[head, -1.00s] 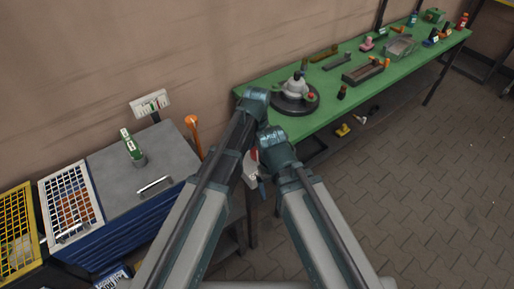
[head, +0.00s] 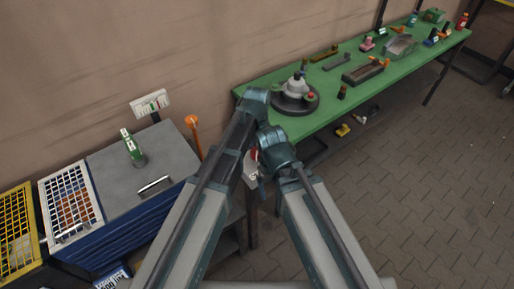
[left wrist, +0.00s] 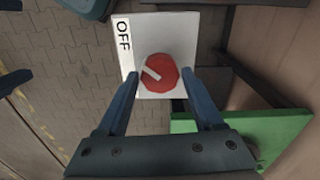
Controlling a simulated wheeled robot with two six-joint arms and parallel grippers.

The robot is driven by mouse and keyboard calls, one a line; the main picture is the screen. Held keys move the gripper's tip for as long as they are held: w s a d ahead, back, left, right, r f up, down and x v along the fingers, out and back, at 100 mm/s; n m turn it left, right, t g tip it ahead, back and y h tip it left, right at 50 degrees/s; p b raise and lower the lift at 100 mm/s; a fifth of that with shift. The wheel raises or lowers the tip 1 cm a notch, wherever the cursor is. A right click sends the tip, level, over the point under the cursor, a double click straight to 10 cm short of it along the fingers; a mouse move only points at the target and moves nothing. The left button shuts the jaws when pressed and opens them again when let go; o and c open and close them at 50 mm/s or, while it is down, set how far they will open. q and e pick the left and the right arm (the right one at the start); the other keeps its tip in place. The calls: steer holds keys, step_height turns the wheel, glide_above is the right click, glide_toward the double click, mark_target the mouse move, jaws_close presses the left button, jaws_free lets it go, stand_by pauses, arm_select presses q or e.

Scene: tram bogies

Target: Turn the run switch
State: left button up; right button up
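The run switch is a red round knob (left wrist: 160,73) with a white pointer mark, on a pale plate (left wrist: 185,30) with the word OFF along its left edge. The pointer slants to the upper left, toward OFF. My left gripper (left wrist: 161,76) is open, with one blue finger on each side of the knob; I cannot tell whether either touches it. In the head view a small part of the switch plate (head: 250,173) shows between my arms, and the left fingers are mostly hidden there. My right gripper is not in view.
A green workbench (head: 330,99) with parts on it runs along the wall to the back right. A grey-topped cabinet (head: 172,152) with a green lever and a handle stands at left, beside white and yellow mesh covers (head: 72,196). Paved floor (head: 430,190) is free at right.

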arm_select(q)
steer(key=shift+o, duration=1.1)
step_height(320, 180, up, 14)
steer(key=p, duration=1.4)
steer(key=shift+f, duration=0.2)
step_height(320, 180, down, 13)
steer(key=b, duration=1.3)
